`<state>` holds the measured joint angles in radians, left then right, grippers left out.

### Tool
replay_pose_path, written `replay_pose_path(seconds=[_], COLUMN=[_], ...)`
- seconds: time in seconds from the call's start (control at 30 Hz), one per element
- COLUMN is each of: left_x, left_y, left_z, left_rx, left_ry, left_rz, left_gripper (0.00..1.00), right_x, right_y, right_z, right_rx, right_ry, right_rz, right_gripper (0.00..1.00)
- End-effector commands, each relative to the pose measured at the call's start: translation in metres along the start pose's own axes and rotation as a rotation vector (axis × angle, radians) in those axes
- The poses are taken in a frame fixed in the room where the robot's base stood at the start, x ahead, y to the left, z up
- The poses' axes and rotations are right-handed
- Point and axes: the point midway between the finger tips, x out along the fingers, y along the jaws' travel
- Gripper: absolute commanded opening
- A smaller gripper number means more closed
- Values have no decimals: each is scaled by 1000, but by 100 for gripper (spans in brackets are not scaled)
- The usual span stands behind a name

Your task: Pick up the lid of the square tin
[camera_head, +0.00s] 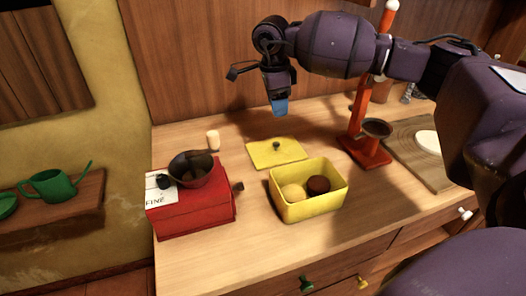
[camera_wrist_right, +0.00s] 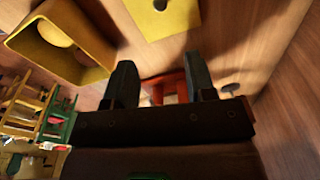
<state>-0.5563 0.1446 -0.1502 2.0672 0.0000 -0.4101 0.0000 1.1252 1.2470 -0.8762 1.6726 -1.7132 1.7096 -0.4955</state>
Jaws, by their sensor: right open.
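The lid (camera_head: 262,155) of the square tin is a flat yellow square with a small dark knob (camera_head: 277,145). It lies on the wooden counter just behind the open yellow tin (camera_head: 312,209). My right gripper (camera_head: 280,108) hangs above and behind the lid, apart from it. In the right wrist view its two fingers (camera_wrist_right: 161,80) are spread with nothing held between them. The lid (camera_wrist_right: 185,17) and its knob (camera_wrist_right: 160,4) show at that view's top edge, with the tin (camera_wrist_right: 84,62) to the left. My left gripper is not in view.
The tin holds a pale yellow round item (camera_head: 293,192) and a dark red one (camera_head: 318,184). A red grinder box (camera_head: 195,210) with a dark bowl stands left. A red-orange stand (camera_head: 361,140) and a wooden board (camera_head: 407,150) are right. The counter's front is clear.

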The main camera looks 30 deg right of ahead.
Motion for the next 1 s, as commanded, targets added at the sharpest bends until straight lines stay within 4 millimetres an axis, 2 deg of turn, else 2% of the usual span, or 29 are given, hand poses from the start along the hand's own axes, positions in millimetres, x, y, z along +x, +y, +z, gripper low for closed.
replay_pose_path(seconds=[0.03, 0.27, 0.6, 0.83, 1.0], left_x=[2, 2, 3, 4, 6], left_y=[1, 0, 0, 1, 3], left_z=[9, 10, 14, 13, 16], left_rx=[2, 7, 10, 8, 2], left_ry=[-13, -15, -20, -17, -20], left_rz=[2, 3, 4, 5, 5], left_gripper=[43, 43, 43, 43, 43], right_x=[15, 28, 72, 85, 107], right_y=[-1, -2, -1, 0, 0], right_z=[2, 3, 4, 6, 13], right_rx=[-1, -2, -2, -2, -3], right_ry=[6, 8, 8, 8, 8], right_rz=[14, 19, 19, 20, 21], right_gripper=[51, 51, 51, 51, 51])
